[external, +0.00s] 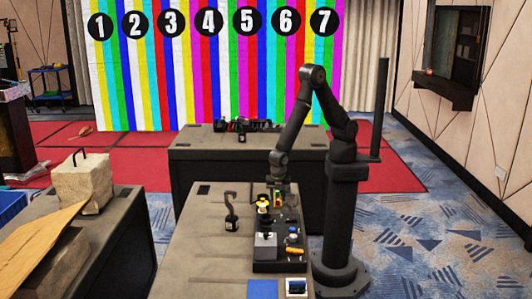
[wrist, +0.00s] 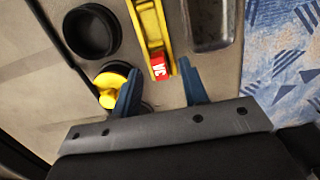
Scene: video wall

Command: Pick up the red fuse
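In the wrist view, a small red block with white lettering (wrist: 160,68), which may be the red fuse, sits at the near end of a yellow holder (wrist: 148,25). My gripper (wrist: 159,67) is open, with one blue finger on each side of the red block. I cannot tell whether the fingers touch it or how far above it they are. In the external view, my gripper (external: 278,199) points down over the far part of a dark tray (external: 262,267). The red block is too small there to make out clearly.
A yellow knob (wrist: 109,88) lies close to the left finger, with a round black cup (wrist: 91,32) beyond it. A grey recess (wrist: 211,22) is to the right. An orange piece (external: 294,251) and a blue square (external: 262,289) lie nearer the table's front.

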